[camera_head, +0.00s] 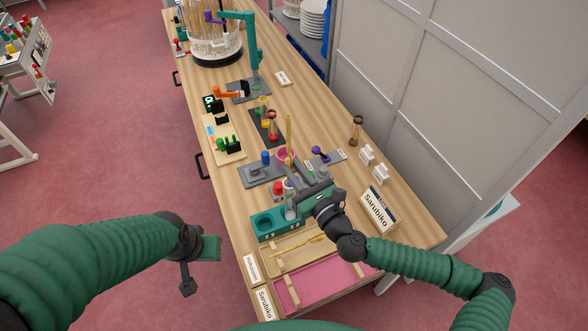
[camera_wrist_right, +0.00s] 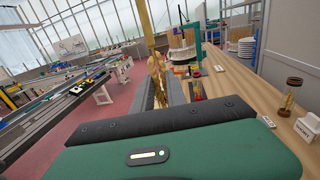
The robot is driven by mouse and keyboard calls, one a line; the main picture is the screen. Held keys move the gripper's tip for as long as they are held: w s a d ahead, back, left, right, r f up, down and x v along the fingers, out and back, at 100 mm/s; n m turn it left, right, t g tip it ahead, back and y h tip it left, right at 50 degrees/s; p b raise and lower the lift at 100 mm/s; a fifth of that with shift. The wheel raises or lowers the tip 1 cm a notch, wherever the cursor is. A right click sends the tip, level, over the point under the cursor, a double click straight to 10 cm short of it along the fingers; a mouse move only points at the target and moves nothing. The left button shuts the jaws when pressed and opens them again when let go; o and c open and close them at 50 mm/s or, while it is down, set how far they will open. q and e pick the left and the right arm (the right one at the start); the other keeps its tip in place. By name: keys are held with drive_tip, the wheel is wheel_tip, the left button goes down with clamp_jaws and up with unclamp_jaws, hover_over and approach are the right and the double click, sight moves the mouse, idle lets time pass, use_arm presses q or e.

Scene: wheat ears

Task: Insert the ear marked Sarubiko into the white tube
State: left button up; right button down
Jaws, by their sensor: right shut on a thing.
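My right gripper (camera_head: 297,189) is shut on a tan wheat ear (camera_head: 289,130), which stands roughly upright above the jaws. In the right wrist view the ear (camera_wrist_right: 157,80) rises between the fingers, its lower end hidden by the gripper body. A whitish, clear-looking tube (camera_head: 290,212) stands at the teal holder (camera_head: 268,237), just below and beside the right gripper. I cannot tell whether the ear's lower end touches it. A sign reading Sarubiko (camera_head: 376,211) stands to the right. My left gripper (camera_head: 200,262) hangs off the table's left side, apparently empty; its jaws are unclear.
A wooden tray (camera_head: 270,266) holds another ear (camera_head: 298,246). The pink-bottomed tray (camera_head: 320,285) beside the Sarubiko label (camera_head: 265,303) looks empty. White stands (camera_head: 367,155) are at right.

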wheel_tip(320, 180, down, 7)
drive_tip(key=b, duration=0.6)
drive_tip(key=shift+f, duration=0.15)
idle(1.3)
drive_tip(key=shift+r+p, duration=4.1)
drive_tip(key=shift+r, duration=1)
drive_tip(key=shift+f, duration=0.1)
wheel_tip(320, 180, down, 7)
drive_tip(key=b, duration=0.6)
